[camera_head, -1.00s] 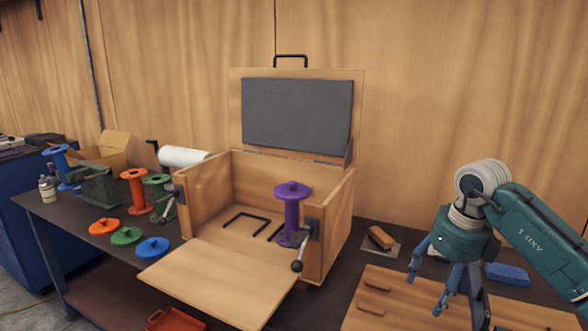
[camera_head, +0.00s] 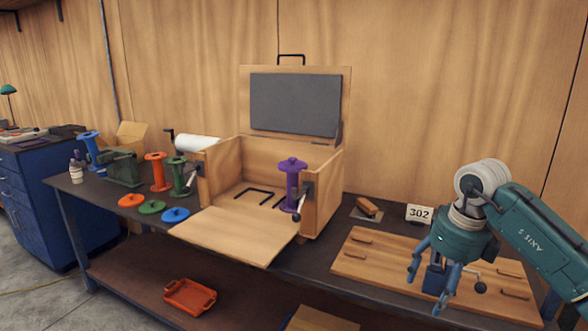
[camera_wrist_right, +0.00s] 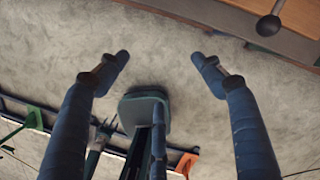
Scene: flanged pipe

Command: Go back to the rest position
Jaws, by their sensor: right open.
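My right gripper (camera_head: 428,288) is open and empty in the head view. It hangs fingers down at the right, in front of the wooden board with handles (camera_head: 362,262). My left gripper is not in view.
The dark workbench (camera_head: 125,212) carries orange, green and blue flanged pipes, with an orange disc (camera_head: 131,200), a green disc (camera_head: 152,207) and a blue disc (camera_head: 176,214) in front. A sign reading 302 (camera_head: 419,214) stands behind the board. An orange tray (camera_head: 190,296) sits below.

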